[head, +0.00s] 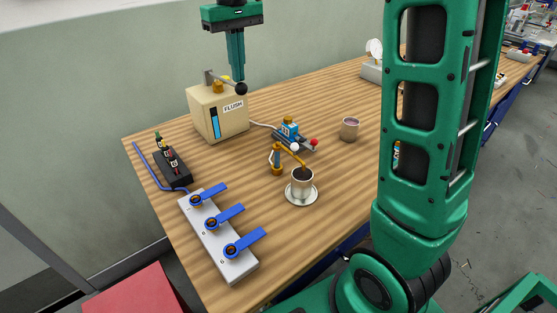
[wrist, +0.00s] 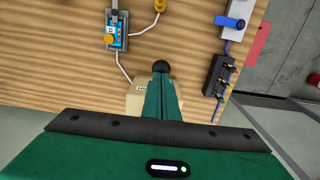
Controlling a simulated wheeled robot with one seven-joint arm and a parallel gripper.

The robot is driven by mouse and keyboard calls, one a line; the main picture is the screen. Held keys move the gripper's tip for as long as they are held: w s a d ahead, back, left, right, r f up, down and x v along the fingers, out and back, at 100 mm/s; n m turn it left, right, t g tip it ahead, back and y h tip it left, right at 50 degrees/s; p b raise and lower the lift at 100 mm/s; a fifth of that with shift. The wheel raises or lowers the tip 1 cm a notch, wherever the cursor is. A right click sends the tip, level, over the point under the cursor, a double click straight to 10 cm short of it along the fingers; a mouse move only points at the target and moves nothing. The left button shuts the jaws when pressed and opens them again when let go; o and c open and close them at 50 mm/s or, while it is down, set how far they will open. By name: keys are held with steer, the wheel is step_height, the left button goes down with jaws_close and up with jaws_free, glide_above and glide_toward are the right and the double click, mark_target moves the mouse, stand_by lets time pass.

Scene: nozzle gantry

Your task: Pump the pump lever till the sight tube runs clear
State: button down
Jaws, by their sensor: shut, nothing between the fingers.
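The beige FLUSH box (head: 222,118) stands at the back left of the table. Its sight tube (head: 215,124) is a vertical strip on the front that looks blue. The pump lever, with its black ball knob (head: 240,88), sticks out to the right from the top of the box. My gripper (head: 237,77) is shut and empty and points down, its tips just above the knob in the head view. In the wrist view the knob (wrist: 161,69) shows just beyond my fingers (wrist: 161,95), which hide part of the box (wrist: 138,103). I cannot tell whether they touch.
A grey block with several blue-handled valves (head: 218,238) lies at the front left, beside a black terminal strip (head: 172,162). A blue device (head: 290,130) and another cup (head: 349,129) stand to the right.

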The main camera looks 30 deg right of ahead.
steer(key=shift+r, duration=2.15)
steer(key=shift+s, duration=0.15)
